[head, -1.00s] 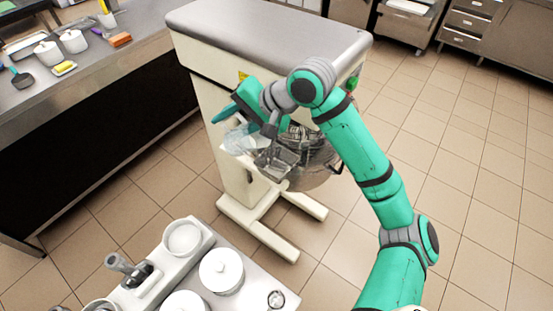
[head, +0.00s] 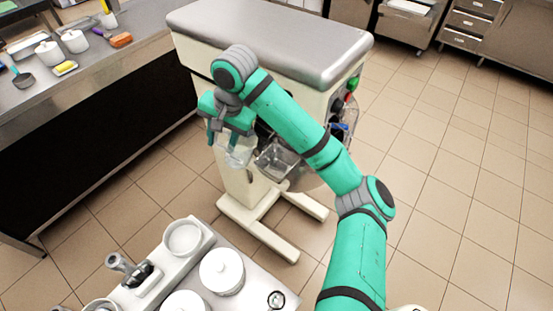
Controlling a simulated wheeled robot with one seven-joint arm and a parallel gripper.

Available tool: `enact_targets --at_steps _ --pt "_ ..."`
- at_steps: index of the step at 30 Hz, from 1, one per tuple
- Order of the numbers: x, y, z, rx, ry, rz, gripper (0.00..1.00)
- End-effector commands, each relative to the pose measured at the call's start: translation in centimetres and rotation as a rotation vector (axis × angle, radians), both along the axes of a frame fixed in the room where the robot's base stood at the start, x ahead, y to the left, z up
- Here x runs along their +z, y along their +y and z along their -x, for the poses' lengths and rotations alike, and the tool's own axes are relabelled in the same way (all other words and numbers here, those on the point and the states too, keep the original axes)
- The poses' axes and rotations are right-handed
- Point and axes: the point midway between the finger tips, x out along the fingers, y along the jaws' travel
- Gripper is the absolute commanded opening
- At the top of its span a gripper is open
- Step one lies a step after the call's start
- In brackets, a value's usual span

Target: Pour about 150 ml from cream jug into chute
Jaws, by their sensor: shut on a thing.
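My gripper (head: 229,135) is shut on a clear, see-through jug (head: 238,153) in front of the white machine. The jug is small and pale here, and I cannot make out the level of any cream in it. The chute (head: 276,158) is an open grey metal trough on the front of the machine. The jug is just to the left of the chute and looks apart from it. No stream shows between them. My arm hides part of the machine's front and bowl behind the chute.
The white machine (head: 270,40) has a grey top and feet spread on the tiled floor. A trolley (head: 205,250) with white lidded pots stands at the front. A counter (head: 110,60) with pots and utensils is at the left. Floor at the right is clear.

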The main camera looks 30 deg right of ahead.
Motion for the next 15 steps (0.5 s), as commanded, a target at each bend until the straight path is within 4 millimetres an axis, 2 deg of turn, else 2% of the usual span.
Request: enact_targets --at_steps 6,15 --pt "-2.5 0.6 -0.7 0.001 0.1 0.072 0.0" --pt "-3.9 0.8 -1.2 -0.002 0.22 0.159 0.0"
